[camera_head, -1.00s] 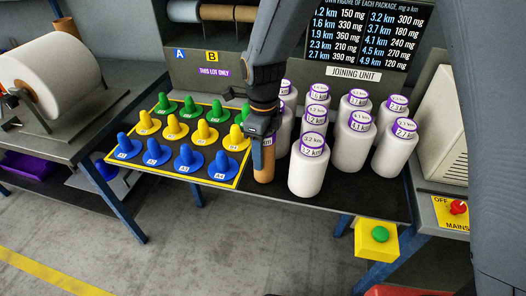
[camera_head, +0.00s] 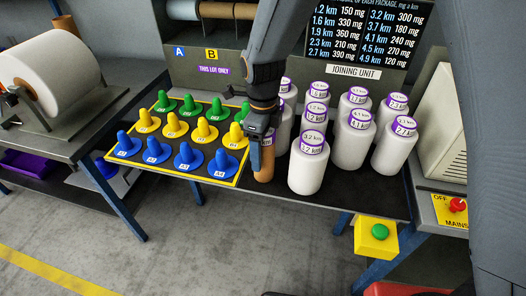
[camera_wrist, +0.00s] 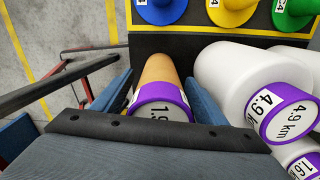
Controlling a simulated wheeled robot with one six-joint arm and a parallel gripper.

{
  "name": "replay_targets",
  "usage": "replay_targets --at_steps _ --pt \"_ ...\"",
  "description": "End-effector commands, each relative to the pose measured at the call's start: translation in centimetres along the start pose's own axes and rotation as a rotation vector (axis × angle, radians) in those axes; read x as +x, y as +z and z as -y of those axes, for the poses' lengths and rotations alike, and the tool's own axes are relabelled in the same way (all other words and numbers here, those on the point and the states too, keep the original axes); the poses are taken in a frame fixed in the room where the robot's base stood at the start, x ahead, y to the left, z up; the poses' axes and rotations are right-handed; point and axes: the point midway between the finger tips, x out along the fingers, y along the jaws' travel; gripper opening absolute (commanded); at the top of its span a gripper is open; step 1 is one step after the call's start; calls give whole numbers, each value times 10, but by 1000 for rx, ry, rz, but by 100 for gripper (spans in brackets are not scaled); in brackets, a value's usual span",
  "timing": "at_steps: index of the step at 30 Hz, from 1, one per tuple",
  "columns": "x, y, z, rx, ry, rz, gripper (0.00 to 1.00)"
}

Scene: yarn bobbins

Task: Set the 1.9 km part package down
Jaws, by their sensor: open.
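The 1.9 km part package (camera_head: 265,168) is a narrow tan cylinder standing upright on the dark bench top, near its front edge. In the wrist view the package (camera_wrist: 159,72) shows its tan side and a purple-rimmed label reading "1.9", partly hidden by my gripper's dark bar. My gripper (camera_head: 262,158) is around the package. In the wrist view the open blue-grey fingers of my gripper (camera_wrist: 158,84) stand on either side of it, with a visible gap at the right.
Several white packages (camera_head: 308,170) stand close to the right. A yellow-edged board (camera_head: 232,182) with blue, yellow and green cones lies to the left. The bench's front edge is near. A yellow box with a green button (camera_head: 377,236) hangs below.

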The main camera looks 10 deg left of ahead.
Motion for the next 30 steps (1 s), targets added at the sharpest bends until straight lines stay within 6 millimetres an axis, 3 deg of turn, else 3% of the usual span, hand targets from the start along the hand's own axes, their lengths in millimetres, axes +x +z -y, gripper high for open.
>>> replay_targets --at_steps 18,30 --pt "-104 1 1 0 -1 2 66" --pt "-117 0 0 0 0 0 66"
